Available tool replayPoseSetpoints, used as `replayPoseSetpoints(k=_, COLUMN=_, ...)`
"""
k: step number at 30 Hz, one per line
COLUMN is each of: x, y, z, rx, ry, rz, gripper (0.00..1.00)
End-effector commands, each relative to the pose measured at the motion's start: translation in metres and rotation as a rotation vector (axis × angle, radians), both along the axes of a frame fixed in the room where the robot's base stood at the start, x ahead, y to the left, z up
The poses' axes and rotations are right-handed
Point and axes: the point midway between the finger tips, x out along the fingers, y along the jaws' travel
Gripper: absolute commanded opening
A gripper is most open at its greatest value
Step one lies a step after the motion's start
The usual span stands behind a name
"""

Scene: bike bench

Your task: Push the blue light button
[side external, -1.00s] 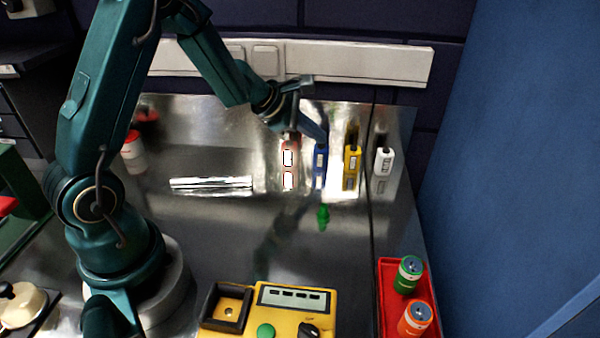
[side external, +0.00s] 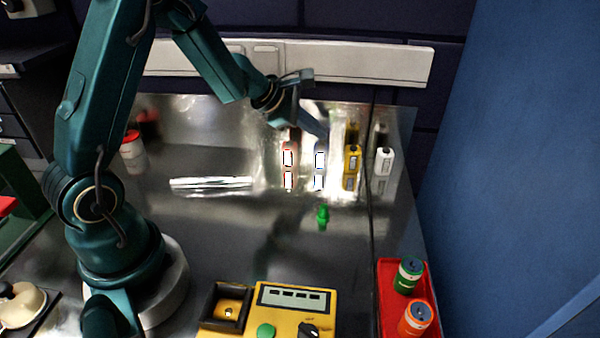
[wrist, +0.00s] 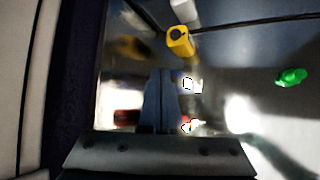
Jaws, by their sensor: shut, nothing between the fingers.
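The blue light (side external: 320,172) stands in the row of small lights at the back of the bench, and its panel glows white. In the wrist view its bright panel (wrist: 188,84) shows just right of my fingertips, and glare washes out most of its blue body. My gripper (side external: 324,137) is shut and empty, with its fingers pointing down at the top of the blue light. Its fingers also show in the wrist view (wrist: 162,72). The fingers hide the button, and I cannot tell whether they touch it.
The red light (side external: 288,158), also lit, stands left of the blue one. The yellow light (side external: 352,159) and white light (side external: 384,161) stand right, unlit. A small green object (side external: 322,214) lies in front. A yellow box (side external: 290,312) and red tray (side external: 388,273) are nearer.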

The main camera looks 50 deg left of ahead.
Motion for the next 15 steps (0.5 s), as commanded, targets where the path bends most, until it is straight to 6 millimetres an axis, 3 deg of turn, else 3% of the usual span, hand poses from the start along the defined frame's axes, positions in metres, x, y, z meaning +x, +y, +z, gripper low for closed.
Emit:
replayPoseSetpoints(k=7, x=0.000, y=0.000, z=0.002, rx=0.000, ry=-0.001, rz=-0.001, gripper=0.00)
replayPoseSetpoints(k=15, x=0.000, y=0.000, z=0.027, rx=0.001, ry=-0.003, rz=-0.001, gripper=0.00)
